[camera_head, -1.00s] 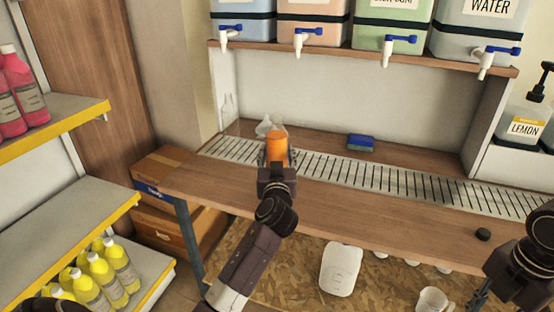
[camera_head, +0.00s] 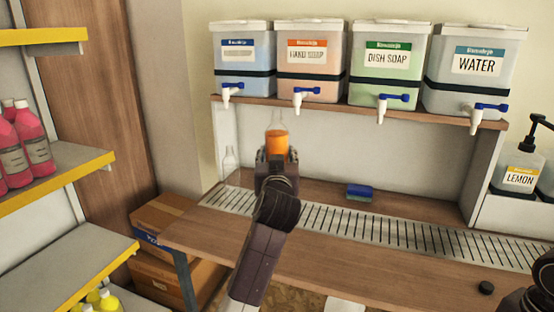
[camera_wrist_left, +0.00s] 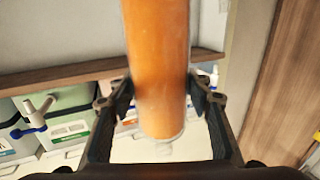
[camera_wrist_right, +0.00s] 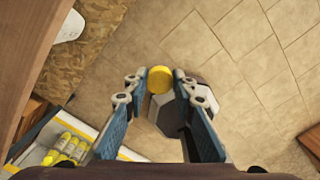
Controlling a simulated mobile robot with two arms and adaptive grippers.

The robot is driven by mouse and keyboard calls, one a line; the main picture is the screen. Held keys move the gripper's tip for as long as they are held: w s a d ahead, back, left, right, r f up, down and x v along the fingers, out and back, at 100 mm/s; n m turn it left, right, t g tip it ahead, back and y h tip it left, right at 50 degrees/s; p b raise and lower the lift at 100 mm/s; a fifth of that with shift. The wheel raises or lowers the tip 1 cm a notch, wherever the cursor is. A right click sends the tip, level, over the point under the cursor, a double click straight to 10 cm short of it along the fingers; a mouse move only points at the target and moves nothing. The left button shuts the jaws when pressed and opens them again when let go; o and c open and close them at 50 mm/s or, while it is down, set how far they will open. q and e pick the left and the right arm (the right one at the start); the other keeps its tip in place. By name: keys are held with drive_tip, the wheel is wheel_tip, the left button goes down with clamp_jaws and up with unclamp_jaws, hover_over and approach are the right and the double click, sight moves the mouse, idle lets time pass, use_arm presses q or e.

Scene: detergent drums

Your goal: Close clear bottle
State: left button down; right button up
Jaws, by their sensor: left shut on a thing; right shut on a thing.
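The clear bottle (camera_head: 276,138) holds orange liquid, and its clear upper part shows no cap in the head view. My left gripper (camera_head: 275,157) is shut around its body and holds it upright above the drain grate. The left wrist view shows the bottle (camera_wrist_left: 158,65) between the fingers, neck end toward the bottom of the picture. My right gripper (camera_wrist_right: 160,86) is shut on a round yellow cap (camera_wrist_right: 160,79), held at the fingertips over the floor. In the head view only a dark part of my right arm shows at the lower right corner.
A drain grate (camera_head: 330,222) runs along the wooden counter (camera_head: 350,262), with a blue sponge (camera_head: 359,192) and a black cap (camera_head: 486,287). Another clear bottle (camera_head: 229,162) stands at the left. Several dispensers, including the water one (camera_head: 474,67), line the shelf above. A lemon pump bottle (camera_head: 520,170) stands right.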

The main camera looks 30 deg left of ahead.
use_arm(q)
drive_tip(key=shift+r, duration=0.1)
idle(0.4)
